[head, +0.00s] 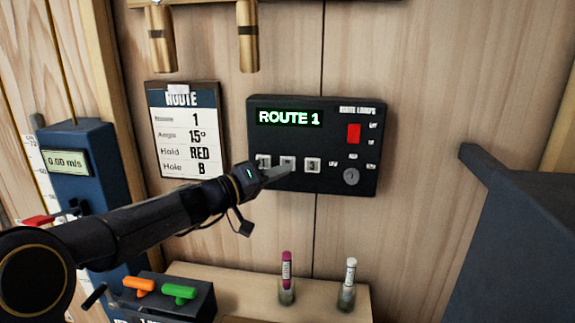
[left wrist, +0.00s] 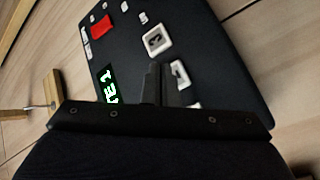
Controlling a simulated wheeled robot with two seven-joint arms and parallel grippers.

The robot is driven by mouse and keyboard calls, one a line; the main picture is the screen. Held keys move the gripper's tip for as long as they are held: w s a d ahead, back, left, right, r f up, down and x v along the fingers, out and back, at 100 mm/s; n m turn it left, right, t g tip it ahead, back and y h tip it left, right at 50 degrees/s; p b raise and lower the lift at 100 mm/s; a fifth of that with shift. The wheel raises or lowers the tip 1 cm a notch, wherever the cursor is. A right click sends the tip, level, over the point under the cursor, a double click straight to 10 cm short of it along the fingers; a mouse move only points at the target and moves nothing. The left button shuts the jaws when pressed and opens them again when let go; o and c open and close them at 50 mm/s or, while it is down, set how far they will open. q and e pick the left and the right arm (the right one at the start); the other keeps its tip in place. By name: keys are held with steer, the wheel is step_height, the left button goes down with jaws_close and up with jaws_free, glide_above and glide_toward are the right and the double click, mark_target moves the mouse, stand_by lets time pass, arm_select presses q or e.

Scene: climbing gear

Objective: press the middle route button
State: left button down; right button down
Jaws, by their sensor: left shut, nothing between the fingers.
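The black route panel (head: 335,123) hangs on the wooden wall, and its display (head: 290,118) reads ROUTE 1 in green. Below the display is a row of white buttons; the middle button (head: 288,160) is partly hidden by my left gripper (head: 291,169). The gripper is shut and empty, its tip at or just in front of the middle button's lower part; I cannot tell whether they touch. In the left wrist view the shut fingers (left wrist: 157,72) lie beside the middle button (left wrist: 178,70), with button 3 (left wrist: 157,41) clear above. My right gripper is not in view.
A route card (head: 187,135) hangs left of the panel. A red square (head: 353,133) and a round knob (head: 351,176) are on the panel's right. Two small tubes (head: 287,270) stand on the ledge below. A dark blue-grey block (head: 520,220) fills the right.

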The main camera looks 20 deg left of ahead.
arm_select(q)
steer(key=shift+w+a+b, duration=0.1)
steer(key=shift+w+b, duration=0.3)
steer(key=shift+b, duration=0.05)
stand_by(0.3)
